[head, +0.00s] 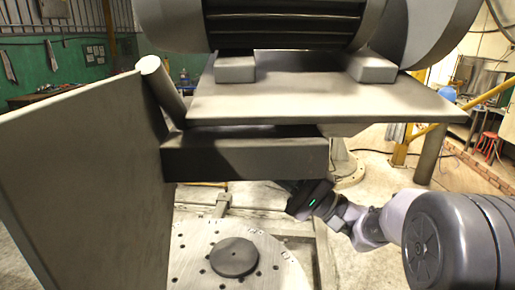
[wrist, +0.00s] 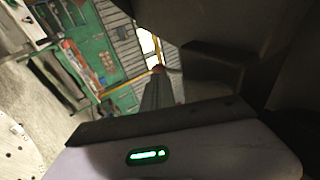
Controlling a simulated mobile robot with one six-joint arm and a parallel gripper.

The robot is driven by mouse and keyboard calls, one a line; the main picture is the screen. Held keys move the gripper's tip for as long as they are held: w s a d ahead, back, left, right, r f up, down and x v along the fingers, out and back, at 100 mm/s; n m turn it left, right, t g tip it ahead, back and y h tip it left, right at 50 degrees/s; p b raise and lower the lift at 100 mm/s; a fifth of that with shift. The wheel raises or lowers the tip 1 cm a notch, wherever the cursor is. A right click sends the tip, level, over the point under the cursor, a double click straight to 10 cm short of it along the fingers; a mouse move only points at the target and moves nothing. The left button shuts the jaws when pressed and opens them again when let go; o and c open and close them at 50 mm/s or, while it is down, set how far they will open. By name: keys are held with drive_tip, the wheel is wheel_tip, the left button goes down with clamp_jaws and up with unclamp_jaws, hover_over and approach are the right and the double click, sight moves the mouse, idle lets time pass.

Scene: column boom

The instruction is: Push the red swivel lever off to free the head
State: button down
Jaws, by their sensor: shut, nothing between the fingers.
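My gripper (wrist: 159,74) shows in the wrist view as a narrow dark wedge beyond the pale wrist housing with a green light. Its fingers look together, with nothing held. A small reddish-brown spot sits at the tip; I cannot tell whether it is part of the lever. No red lever can be made out clearly in either view. In the head view my arm reaches in from the right, and its end goes under the grey plate (head: 320,100), where the fingers are hidden. The head, a large dark grey ribbed cylinder (head: 285,22), rests on two blocks on that plate.
A dark grey block (head: 245,155) hangs under the plate. A big grey panel (head: 85,180) fills the left side. A round drilled table (head: 200,260) with a dark disc (head: 234,257) lies below. In the wrist view dark surfaces (wrist: 215,75) crowd the gripper's right side.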

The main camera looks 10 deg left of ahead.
drive_tip(key=shift+p+x, duration=0.3)
drive_tip(key=shift+x, duration=0.8)
drive_tip(key=shift+a+f+b, duration=0.1)
drive_tip(key=shift+b, duration=0.5)
